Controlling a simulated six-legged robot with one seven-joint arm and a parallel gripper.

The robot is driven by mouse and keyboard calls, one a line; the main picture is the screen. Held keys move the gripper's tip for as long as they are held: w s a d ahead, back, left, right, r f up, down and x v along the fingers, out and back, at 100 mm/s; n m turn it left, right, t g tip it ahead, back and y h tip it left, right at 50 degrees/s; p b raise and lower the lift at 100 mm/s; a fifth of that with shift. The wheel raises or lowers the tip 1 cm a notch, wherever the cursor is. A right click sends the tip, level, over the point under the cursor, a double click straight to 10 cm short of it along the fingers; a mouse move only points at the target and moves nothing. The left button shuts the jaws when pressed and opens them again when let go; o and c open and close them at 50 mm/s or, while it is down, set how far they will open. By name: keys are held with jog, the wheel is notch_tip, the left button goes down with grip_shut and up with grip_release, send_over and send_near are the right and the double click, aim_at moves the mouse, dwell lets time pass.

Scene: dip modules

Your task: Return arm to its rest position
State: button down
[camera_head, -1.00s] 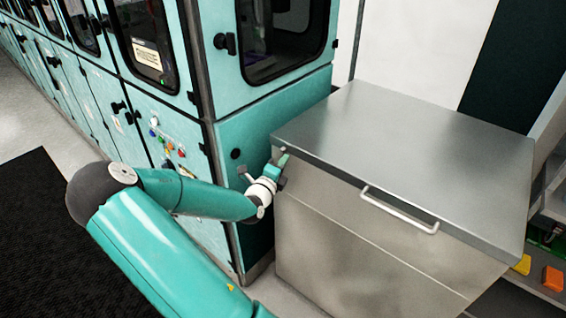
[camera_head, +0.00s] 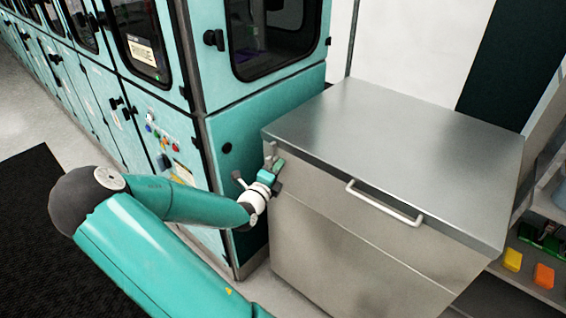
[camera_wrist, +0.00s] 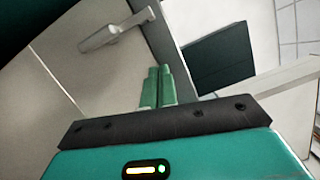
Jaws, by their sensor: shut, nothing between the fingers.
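My arm (camera_head: 150,240) is teal with a dark elbow joint, and it reaches forward from the bottom of the head view. My gripper (camera_head: 272,152) is beside the upper left corner of a metal chest, left of its handle; I cannot tell whether it touches. In the wrist view its two green fingers (camera_wrist: 158,86) are together, with nothing between them. The chest (camera_head: 340,225) has a closed flat lid (camera_head: 400,140) and a pale bar handle (camera_head: 385,203). The handle also shows in the wrist view (camera_wrist: 115,30).
A row of teal cabinets (camera_head: 255,115) with dark windows stands left of and behind the chest. A black mat (camera_head: 35,235) lies on the floor at left. A shelf at right holds a yellow box (camera_head: 512,260) and an orange box (camera_head: 544,276).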

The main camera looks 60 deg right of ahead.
jog(key=a, duration=0.7)
jog(key=shift+s, duration=0.15)
jog(key=s+a+r+m+g+y, duration=0.1)
jog(key=s+a+m+g+y, duration=0.25)
jog(key=a+m+y, duration=1.05)
jog(key=a+r+m+t+y, duration=0.1)
jog(key=a+r+m+t, duration=0.1)
jog(key=a+r+m, duration=0.3)
jog(key=a+r+m+t+y, duration=0.2)
jog(key=a+r+m, duration=0.3)
jog(key=a+m, duration=0.3)
jog(key=a+r+m+t+y, duration=0.1)
jog(key=a+r+m+t, duration=0.3)
jog(key=a+m, duration=0.3)
jog(key=a+r, duration=0.1)
jog(key=a, duration=0.3)
jog(key=shift+a+r+y, duration=0.3)
jog(key=shift+a, duration=0.1)
